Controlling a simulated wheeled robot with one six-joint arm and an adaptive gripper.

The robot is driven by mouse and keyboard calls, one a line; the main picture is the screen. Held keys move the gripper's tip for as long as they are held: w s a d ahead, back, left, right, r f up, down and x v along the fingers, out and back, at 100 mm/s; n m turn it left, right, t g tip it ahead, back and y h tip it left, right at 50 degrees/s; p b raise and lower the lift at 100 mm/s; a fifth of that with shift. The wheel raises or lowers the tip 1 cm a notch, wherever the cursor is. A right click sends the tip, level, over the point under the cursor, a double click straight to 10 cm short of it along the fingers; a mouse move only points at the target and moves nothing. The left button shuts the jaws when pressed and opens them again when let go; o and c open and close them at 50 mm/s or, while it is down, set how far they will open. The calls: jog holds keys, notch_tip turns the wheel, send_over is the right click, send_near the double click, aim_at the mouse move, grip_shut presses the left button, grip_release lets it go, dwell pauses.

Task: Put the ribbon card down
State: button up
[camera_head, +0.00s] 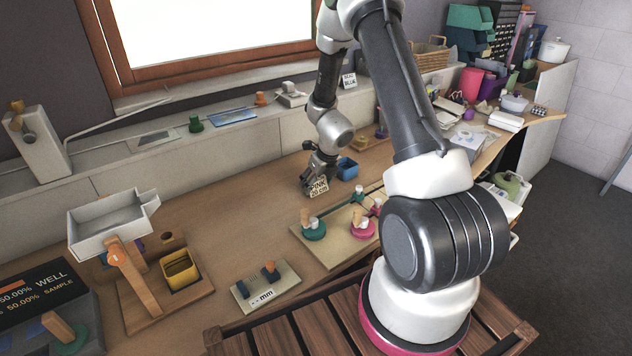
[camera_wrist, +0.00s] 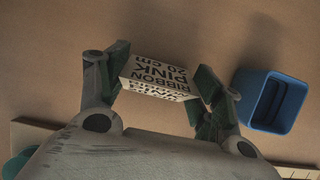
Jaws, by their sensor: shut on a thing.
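The ribbon card (camera_wrist: 158,78) is a small cream block with black print reading "RIBBON PINK 20 cm". My gripper (camera_wrist: 160,84) is shut on it, with one finger pressed on each end. In the head view the card (camera_head: 318,187) shows at the tip of my gripper (camera_head: 318,178), low over the wooden bench (camera_head: 225,210). I cannot tell whether the card touches the bench top. The bench under and around it is bare.
A blue open box (camera_head: 347,168) stands just right of the card; it also shows in the wrist view (camera_wrist: 270,101). A board (camera_head: 330,250) with pink and teal round pieces lies nearer. Bare bench lies to the card's left.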

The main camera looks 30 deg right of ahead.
jog(key=shift+f, duration=0.1)
jog(key=o, duration=0.7)
